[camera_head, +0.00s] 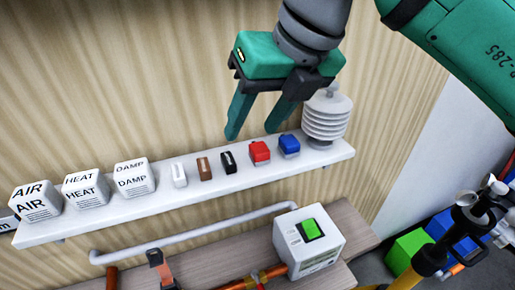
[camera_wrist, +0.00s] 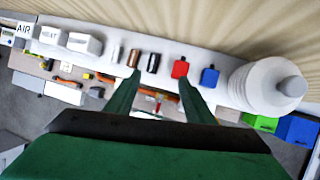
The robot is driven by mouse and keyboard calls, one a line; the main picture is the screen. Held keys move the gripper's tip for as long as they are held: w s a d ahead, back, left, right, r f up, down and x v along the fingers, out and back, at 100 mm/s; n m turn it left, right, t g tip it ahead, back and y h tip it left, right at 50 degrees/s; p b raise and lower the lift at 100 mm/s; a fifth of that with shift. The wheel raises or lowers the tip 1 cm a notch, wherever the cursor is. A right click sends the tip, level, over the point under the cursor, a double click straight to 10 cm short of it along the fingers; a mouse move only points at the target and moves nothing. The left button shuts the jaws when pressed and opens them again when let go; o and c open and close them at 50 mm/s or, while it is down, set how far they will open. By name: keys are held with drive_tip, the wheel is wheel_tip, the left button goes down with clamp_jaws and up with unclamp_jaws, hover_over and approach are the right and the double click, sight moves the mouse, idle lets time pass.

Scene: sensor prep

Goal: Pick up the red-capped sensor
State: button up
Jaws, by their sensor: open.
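The red-capped sensor (camera_head: 260,152) stands on the white wall shelf (camera_head: 200,183), between a black piece (camera_head: 228,162) and a blue-capped sensor (camera_head: 289,145). It also shows in the wrist view (camera_wrist: 180,69), close to the tip of the right finger. My gripper (camera_head: 252,135) is open and empty, with its two green fingers pointing down above the shelf near the red-capped sensor. In the wrist view my gripper (camera_wrist: 160,80) has its fingers spread apart. The sensor is not between them as far as I can see; the exact height gap is unclear.
A brown piece (camera_head: 205,167) and a white piece (camera_head: 179,174) stand farther left, then boxes labelled DAMP (camera_head: 134,177), HEAT (camera_head: 86,189) and AIR (camera_head: 36,202). A white ribbed shield (camera_head: 326,118) stands at the shelf's right end. A green-button box (camera_head: 308,242) sits below.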

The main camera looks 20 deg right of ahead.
drive_tip(key=d+r+m+h, duration=0.1)
drive_tip(key=d+h, duration=0.1)
drive_tip(key=d, duration=0.1)
hover_over(259, 147)
drive_tip(key=s, duration=0.2)
drive_tip(key=f, duration=0.3)
drive_tip(key=d+f, duration=0.1)
drive_tip(key=shift+s+f, duration=0.2)
drive_tip(key=shift+f, duration=0.2)
drive_tip(key=shift+a+x, duration=0.2)
drive_tip(key=shift+x, duration=1.15)
drive_tip(key=shift+a+x, duration=0.15)
drive_tip(key=shift+x, duration=1.2)
drive_tip(key=shift+s, duration=0.1)
drive_tip(key=c, duration=1.1)
